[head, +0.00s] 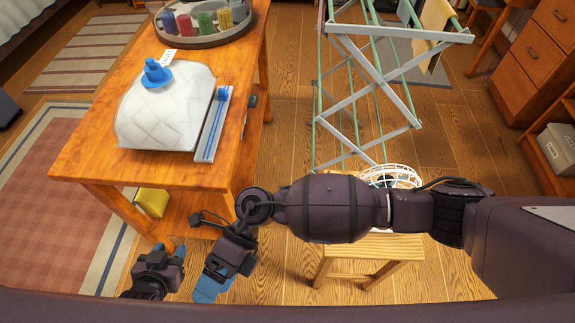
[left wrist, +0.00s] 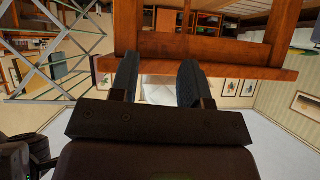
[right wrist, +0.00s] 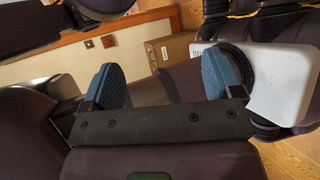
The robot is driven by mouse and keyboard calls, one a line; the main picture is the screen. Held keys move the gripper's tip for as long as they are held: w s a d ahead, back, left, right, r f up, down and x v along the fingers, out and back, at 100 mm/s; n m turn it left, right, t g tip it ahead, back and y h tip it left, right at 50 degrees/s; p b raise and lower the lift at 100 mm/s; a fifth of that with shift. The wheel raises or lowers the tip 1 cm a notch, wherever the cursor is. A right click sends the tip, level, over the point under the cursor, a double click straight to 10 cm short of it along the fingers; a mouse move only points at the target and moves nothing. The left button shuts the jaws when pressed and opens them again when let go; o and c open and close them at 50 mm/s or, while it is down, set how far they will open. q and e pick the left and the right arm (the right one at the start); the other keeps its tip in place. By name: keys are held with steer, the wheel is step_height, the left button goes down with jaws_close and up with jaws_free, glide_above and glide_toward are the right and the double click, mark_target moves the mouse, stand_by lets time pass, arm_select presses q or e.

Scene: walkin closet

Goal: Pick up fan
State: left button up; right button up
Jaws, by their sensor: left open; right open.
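The fan (head: 403,176), a white wire cage, is on or just over a small wooden stool (head: 390,248) in the head view. My right arm crosses in front and hides most of it. My right gripper (head: 208,290), with blue fingertips, hangs low by the table's front, well left of the fan. It is open and empty in the right wrist view (right wrist: 165,80). My left gripper (head: 168,250) is further left, near the table's front leg. It is open and empty in the left wrist view (left wrist: 157,82). Neither wrist view clearly shows the fan.
A wooden table (head: 100,165) holds a white quilted bundle (head: 165,108), a narrow box (head: 214,125) and a round tray (head: 210,40). A folding drying rack (head: 375,85) stands behind the fan. Drawers (head: 545,50) line the right. Floor between table and rack is clear.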

steer(key=w+d+f+n+t+h, duration=0.25)
steer(key=w+d+f+h, duration=0.25)
steer(key=d+h, duration=0.3)
steer(key=n+t+h, duration=0.1)
steer(key=t+h, duration=0.7)
steer(key=h, duration=0.4)
glide_toward(394, 169)
steer(key=p+x, duration=0.1)
steer(key=x, duration=0.3)
steer(key=shift+x, duration=3)
jaws_close()
